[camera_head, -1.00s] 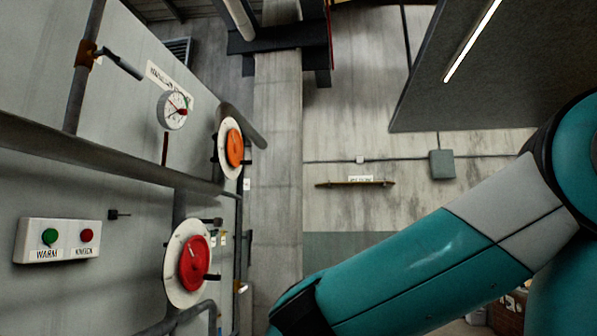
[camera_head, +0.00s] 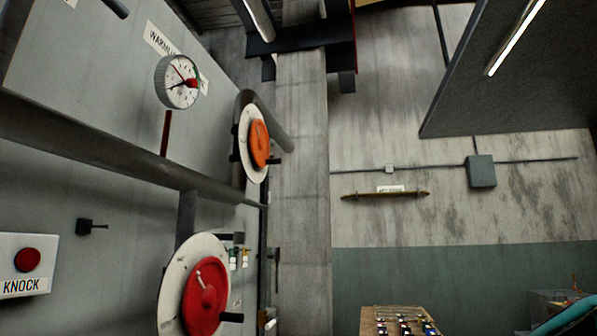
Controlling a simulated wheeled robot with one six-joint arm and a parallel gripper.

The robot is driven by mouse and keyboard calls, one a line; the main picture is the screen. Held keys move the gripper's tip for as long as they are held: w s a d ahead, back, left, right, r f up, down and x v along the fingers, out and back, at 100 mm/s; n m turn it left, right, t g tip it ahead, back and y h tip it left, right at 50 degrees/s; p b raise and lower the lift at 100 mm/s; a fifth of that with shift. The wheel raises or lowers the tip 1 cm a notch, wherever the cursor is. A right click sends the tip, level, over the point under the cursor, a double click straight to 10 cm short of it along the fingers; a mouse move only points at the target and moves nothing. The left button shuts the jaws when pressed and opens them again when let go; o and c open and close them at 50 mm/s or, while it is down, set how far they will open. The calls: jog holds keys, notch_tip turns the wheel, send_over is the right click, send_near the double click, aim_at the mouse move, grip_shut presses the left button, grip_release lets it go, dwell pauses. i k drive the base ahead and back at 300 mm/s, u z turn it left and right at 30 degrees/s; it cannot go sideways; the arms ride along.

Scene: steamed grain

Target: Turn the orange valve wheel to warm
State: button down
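The orange valve wheel (camera_head: 259,144) is mounted on a round white plate (camera_head: 246,126) on the left wall, just left of the picture's middle. A small dark handle sticks out from it to the right. A red wheel (camera_head: 205,297) on a larger white plate (camera_head: 171,300) is below it, nearer to me. A round white gauge (camera_head: 177,82) with a red needle hangs above and to the left, with a partly hidden label beginning "WARM" beside it. My gripper is not in view.
A thick grey pipe (camera_head: 108,144) runs across the left wall below the gauge. A box with a red button (camera_head: 28,259) marked KNOCK is at the lower left. A table with small items (camera_head: 398,318) is at the bottom. Open floor room cannot be judged.

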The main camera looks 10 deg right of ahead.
aim_at(259, 144)
jog(key=z, duration=0.05)
jog(key=i, duration=1.1)
jog(key=u, duration=0.2)
jog(key=k, duration=0.6)
jog(key=z, duration=0.45)
jog(key=i, duration=1.55)
jog(key=u, duration=0.6)
